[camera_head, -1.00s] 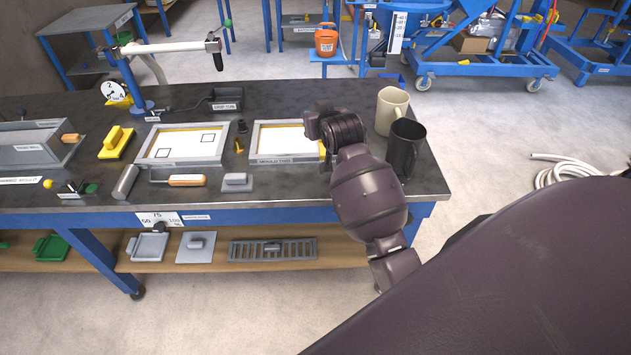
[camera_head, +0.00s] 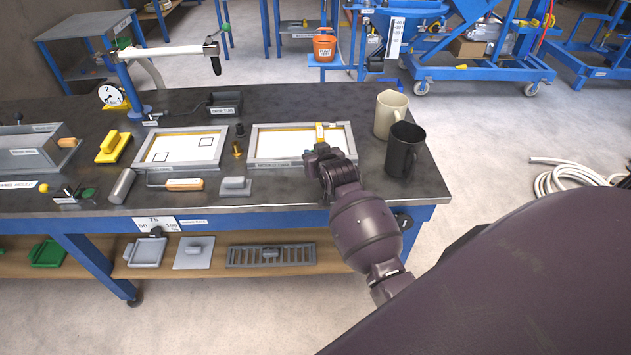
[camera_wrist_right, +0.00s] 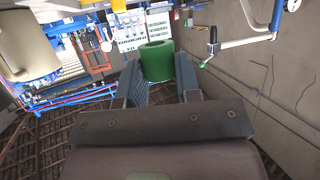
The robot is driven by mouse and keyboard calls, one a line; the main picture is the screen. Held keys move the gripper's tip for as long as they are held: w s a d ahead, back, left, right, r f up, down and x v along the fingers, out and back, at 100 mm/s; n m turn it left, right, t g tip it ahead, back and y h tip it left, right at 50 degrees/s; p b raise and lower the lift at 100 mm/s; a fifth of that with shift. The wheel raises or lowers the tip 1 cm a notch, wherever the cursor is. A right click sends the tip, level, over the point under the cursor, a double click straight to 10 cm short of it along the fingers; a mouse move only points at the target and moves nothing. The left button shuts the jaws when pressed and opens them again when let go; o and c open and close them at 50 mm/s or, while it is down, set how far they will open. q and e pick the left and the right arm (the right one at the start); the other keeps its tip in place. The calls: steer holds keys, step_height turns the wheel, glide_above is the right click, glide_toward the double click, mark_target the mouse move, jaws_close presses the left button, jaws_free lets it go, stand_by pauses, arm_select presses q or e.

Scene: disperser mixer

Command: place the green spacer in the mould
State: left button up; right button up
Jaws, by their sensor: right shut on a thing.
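My right gripper (camera_head: 314,152) is over the front right part of the right-hand framed mould (camera_head: 268,160) on the bench. In the right wrist view, my right gripper (camera_wrist_right: 160,85) is shut on the green spacer (camera_wrist_right: 157,60), a thick green ring held between the fingertips. The spacer is not visible in the head view, where the hand hides it. The right-hand mould has a grey frame, a white floor and a yellow strip near its right side. A second framed mould (camera_head: 147,149), with square outlines on its white floor, lies to the left. My left gripper is not in view.
A black mug (camera_head: 402,152) and a beige mug (camera_head: 389,113) stand close to the right of the mould. A small dark and brass piece (camera_head: 237,148) stands between the moulds. A grey float (camera_head: 235,187) and a yellow float (camera_head: 113,147) lie nearby.

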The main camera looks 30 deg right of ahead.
mark_target(316, 188)
step_height(316, 188, down, 9)
steer(key=shift+f+b, duration=0.1)
steer(key=shift+b, duration=0.2)
steer(key=shift+f, duration=0.15)
stand_by(0.3)
steer(key=o, duration=0.9)
